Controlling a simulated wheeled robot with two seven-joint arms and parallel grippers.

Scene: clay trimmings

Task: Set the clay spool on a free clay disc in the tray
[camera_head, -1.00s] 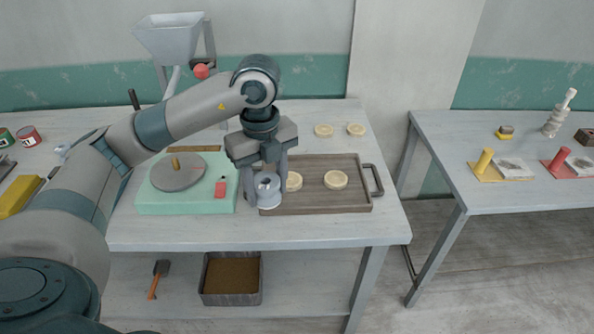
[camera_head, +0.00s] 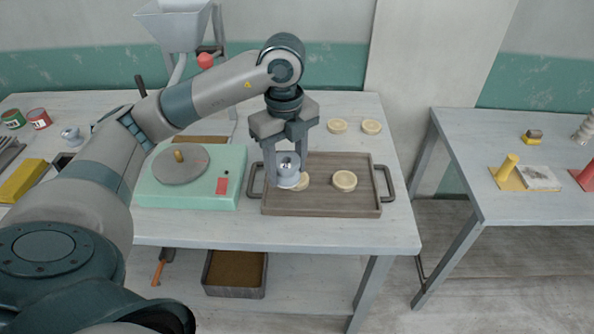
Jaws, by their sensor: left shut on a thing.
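My left gripper (camera_head: 287,165) is shut on the grey clay spool (camera_head: 288,180) and holds it upright over the left part of the brown tray (camera_head: 325,206). A pale clay disc (camera_head: 302,182) lies in the tray just right of and partly behind the spool. I cannot tell whether the spool touches it. A second clay disc (camera_head: 345,181) lies bare in the tray to the right. My right gripper is not in view.
A green wheel unit (camera_head: 205,197) stands left of the tray. Another grey spool-like piece (camera_head: 71,134) stands at the far left. The tray has dark handles (camera_head: 388,183).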

